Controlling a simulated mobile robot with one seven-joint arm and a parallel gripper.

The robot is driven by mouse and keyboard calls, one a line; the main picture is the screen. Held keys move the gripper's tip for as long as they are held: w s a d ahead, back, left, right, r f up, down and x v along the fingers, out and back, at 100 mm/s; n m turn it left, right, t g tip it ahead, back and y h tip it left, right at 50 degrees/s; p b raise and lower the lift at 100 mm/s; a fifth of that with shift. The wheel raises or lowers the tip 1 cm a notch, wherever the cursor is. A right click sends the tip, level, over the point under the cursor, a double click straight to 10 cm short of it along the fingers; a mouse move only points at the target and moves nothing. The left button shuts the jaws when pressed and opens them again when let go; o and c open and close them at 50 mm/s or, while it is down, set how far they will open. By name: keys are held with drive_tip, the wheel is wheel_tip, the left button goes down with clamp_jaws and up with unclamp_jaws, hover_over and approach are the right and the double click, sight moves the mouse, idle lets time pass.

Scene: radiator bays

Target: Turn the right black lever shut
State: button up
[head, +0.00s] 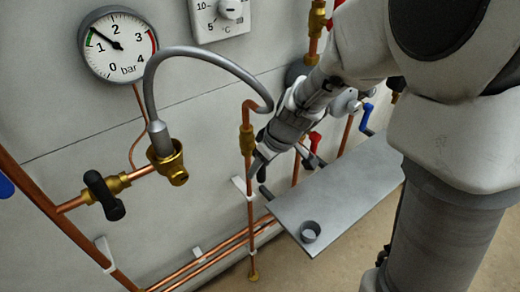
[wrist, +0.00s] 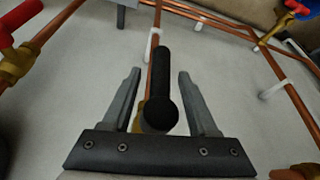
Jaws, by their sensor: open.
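The right black lever (wrist: 162,82) shows in the wrist view between my gripper's two fingers, with its round knob end nearest the camera. It lies roughly in line with the copper pipe (wrist: 156,18) behind it. My gripper (wrist: 160,75) is open, with one finger on each side of the lever and a visible gap to each. In the head view my gripper (head: 283,165) is beside the vertical pipe (head: 248,160), and only a small dark end of the lever (head: 265,192) shows below it. Another black lever (head: 104,195) sits on the brass valve at the left.
A grey shelf (head: 335,195) with a small cup (head: 310,231) is just right of my gripper. A grey hose (head: 200,52) arches from the left valve towards the pipe. A red handle (head: 315,140) and a blue handle (head: 367,118) are close by. A pressure gauge (head: 118,44) hangs upper left.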

clamp_jaws()
drive_tip(key=shift+d, duration=0.1)
idle(1.3)
